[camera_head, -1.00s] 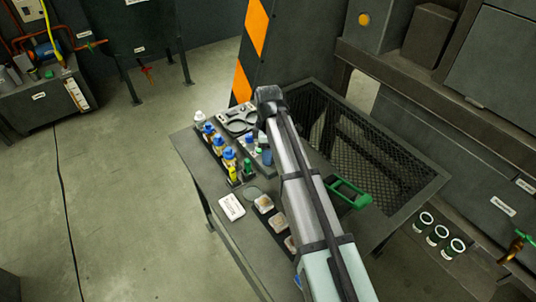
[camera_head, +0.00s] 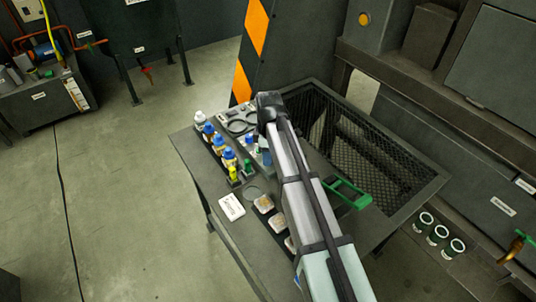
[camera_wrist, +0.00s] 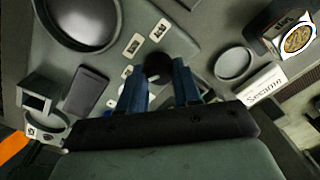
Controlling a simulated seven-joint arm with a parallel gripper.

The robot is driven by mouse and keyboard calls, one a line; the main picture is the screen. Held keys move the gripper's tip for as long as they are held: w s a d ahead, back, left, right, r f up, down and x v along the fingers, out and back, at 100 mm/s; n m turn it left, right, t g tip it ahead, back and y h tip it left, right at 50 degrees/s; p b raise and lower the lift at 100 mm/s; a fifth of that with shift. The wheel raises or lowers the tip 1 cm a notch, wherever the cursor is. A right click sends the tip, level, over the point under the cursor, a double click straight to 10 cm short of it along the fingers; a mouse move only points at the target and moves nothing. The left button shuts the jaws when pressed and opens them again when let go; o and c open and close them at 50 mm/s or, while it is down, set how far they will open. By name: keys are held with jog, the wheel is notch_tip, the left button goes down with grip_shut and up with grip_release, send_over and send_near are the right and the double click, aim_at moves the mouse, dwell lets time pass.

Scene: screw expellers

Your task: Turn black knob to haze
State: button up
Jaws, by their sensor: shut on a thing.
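The black knob (camera_wrist: 158,66) shows in the wrist view as a round dark top between the two blue fingers of my gripper (camera_wrist: 157,74). The fingers are shut on the knob from both sides. Several small pale label plates lie around it, such as one above it (camera_wrist: 160,30) and one to its upper left (camera_wrist: 134,43). Their print is too small to read, so I cannot tell which is haze or where the knob points.
Beside the knob are a large dark dish (camera_wrist: 82,18), a round dish (camera_wrist: 234,63) and a white card marked Sesame (camera_wrist: 262,84).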

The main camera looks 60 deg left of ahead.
jog(key=shift+c, duration=1.2)
jog(key=shift+m, duration=0.4)
jog(key=m, duration=0.3)
jog(key=shift+m, duration=0.4)
jog(key=m, duration=0.3)
jog(key=shift+m, duration=0.3)
jog(key=shift+m+y, duration=0.3)
jog(key=shift+m, duration=1.5)
